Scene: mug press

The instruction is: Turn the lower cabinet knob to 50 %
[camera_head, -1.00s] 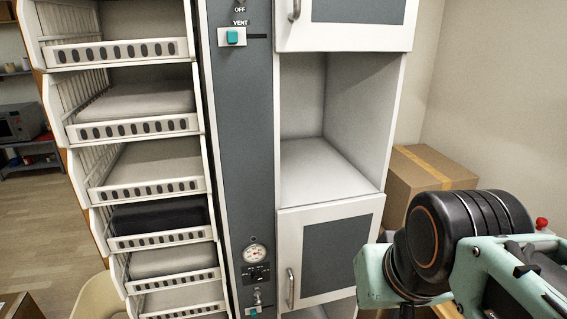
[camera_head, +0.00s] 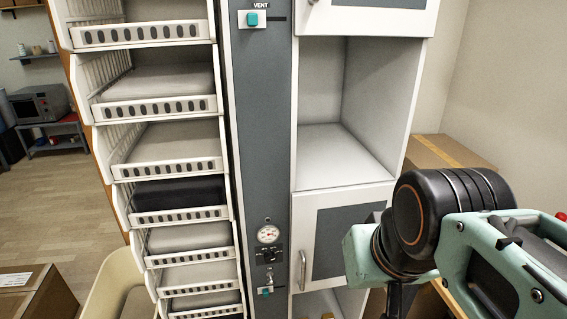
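The tall cabinet has a grey control strip (camera_head: 262,140) between the wire drawers and the white cupboard. Low on the strip sit a round dial gauge (camera_head: 267,234) and a black knob (camera_head: 268,257) just below it. I cannot read the knob's setting. Under the knob is a small metal switch (camera_head: 269,277) with a teal piece (camera_head: 265,292). My arm, black and mint green, fills the lower right, in front of the lower cupboard door and to the right of the knob. My gripper's fingers are not seen.
Pulled-out white drawers (camera_head: 165,150) stand left of the strip. The lower cupboard door (camera_head: 340,235) has a metal handle (camera_head: 302,270). A cardboard box (camera_head: 450,152) is behind my arm; another box (camera_head: 38,295) is at lower left.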

